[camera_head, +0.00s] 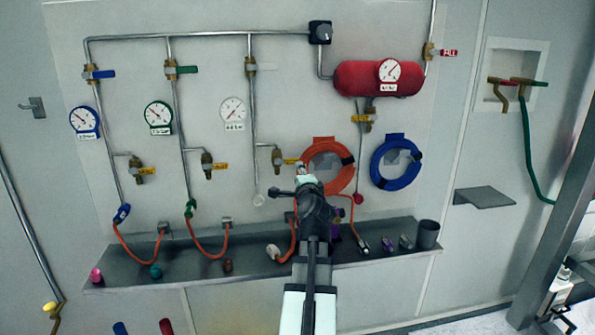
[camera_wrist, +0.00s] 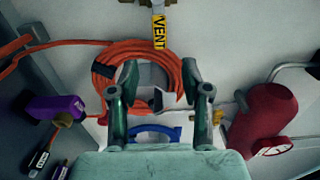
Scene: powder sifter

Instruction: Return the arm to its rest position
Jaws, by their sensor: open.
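My gripper (camera_wrist: 160,80) is open, with its two dark green fingers spread apart and no object visible between them. In the head view my arm reaches up from the bottom middle and ends in front of the wall panel, beside the orange hose coil (camera_head: 328,165). The fingertips are hard to make out there. In the wrist view the orange coil (camera_wrist: 108,68) is behind the fingers; I cannot tell the gap. My arm hides part of the shelf and of the hoses behind it.
A grey shelf (camera_head: 195,263) with fittings and a dark cup (camera_head: 427,235) runs along the panel. A red tank (camera_head: 378,79) also shows in the wrist view (camera_wrist: 264,121). A blue coil (camera_head: 396,162) hangs right. A side ledge (camera_head: 484,197) juts out further right.

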